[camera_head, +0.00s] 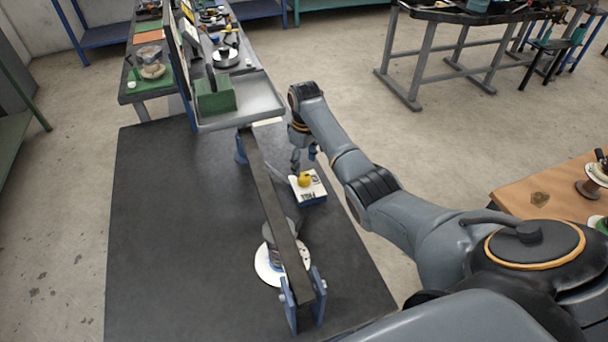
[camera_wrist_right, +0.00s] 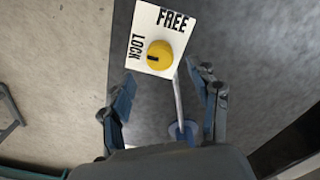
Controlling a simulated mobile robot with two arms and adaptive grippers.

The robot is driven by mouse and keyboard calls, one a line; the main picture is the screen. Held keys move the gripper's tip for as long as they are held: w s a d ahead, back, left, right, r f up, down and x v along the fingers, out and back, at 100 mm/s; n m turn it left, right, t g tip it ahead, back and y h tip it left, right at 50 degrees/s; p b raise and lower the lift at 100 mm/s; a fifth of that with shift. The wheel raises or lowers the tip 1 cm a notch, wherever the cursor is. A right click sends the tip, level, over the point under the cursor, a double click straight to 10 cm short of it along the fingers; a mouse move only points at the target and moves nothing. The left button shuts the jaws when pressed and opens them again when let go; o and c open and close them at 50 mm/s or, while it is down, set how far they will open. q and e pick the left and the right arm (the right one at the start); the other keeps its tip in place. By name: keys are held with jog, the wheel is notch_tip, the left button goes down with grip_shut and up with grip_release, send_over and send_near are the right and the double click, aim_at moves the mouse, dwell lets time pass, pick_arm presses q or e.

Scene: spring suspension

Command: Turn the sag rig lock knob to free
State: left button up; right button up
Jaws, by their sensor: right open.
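The yellow lock knob (camera_head: 304,179) sits on a white-topped blue block (camera_head: 314,196) beside the dark beam of the rig. In the right wrist view the knob (camera_wrist_right: 160,55) is on a white plate (camera_wrist_right: 146,27) lettered FREE at the upper right and LOCK at the left. The knob's dark mark points left, toward LOCK. My right gripper (camera_head: 305,157) is close to the far side of the block. In the wrist view its open fingers (camera_wrist_right: 165,82) lie on either side below the knob, apart from it. My left gripper is out of view.
The dark beam (camera_head: 265,190) runs along the black bench (camera_head: 160,230) between blue supports, with a white round base (camera_head: 268,272) under it. A grey tray (camera_head: 262,98) with a green block (camera_head: 215,97) stands beyond. The left bench top is clear.

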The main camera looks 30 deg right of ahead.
aim_at(304, 176)
notch_tip(304, 176, down, 4)
jog(key=shift+w+r, duration=0.1)
jog(key=shift+w, duration=0.05)
notch_tip(304, 176, down, 3)
jog(key=shift+r, duration=0.1)
jog(key=c, duration=0.6)
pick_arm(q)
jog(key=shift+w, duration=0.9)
pick_arm(e)
jog(key=c, duration=0.6)
